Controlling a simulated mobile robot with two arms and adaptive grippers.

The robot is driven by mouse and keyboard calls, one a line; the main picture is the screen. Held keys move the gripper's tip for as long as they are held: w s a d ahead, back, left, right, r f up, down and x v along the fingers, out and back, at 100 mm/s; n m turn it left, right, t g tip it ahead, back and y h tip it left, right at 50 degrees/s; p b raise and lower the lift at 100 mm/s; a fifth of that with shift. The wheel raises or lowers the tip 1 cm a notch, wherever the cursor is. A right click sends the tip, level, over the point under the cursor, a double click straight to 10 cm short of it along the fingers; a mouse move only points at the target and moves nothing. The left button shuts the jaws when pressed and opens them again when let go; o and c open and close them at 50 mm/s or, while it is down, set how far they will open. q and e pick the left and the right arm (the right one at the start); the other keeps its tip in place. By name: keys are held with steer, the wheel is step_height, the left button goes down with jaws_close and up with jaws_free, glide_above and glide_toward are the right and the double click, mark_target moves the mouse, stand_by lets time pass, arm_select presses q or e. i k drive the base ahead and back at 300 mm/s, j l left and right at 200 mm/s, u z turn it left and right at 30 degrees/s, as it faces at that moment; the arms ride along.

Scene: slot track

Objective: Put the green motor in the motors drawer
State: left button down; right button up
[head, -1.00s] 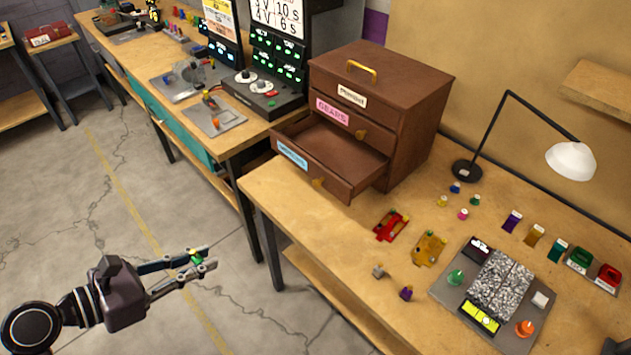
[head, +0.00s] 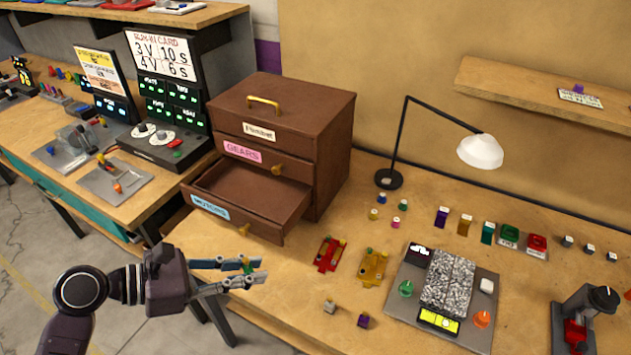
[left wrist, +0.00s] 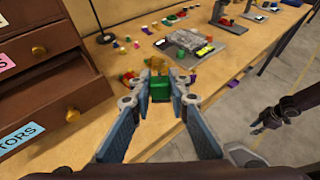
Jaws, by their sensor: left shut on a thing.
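My left gripper (head: 252,274) is shut on the green motor (head: 247,265), a small green piece held between the fingertips. The motor shows clearly as a green block in the left wrist view (left wrist: 160,88). The motors drawer (head: 207,203) is the lowest in the brown cabinet, with a blue label, and is pulled open. Its visible inside looks empty. In the head view, the gripper is below and slightly right of the drawer's front, near the bench edge. In the left wrist view the drawer (left wrist: 40,118) is at the left. My right gripper (left wrist: 268,120) shows dark at the right there; its jaws are unclear.
The brown cabinet (head: 330,150) also has a closed gears drawer (head: 242,152). Red (head: 330,254) and yellow (head: 373,267) car bodies lie right of the drawer. A grey tray (head: 470,335) with a textured pad is farther right.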

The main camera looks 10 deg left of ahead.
mark_target(269, 191)
steer(key=i+j+z, duration=0.2)
steer(key=j+z, duration=0.25)
steer(key=j, duration=0.7)
steer(key=j+z, duration=0.5)
steer(key=j, duration=1.55)
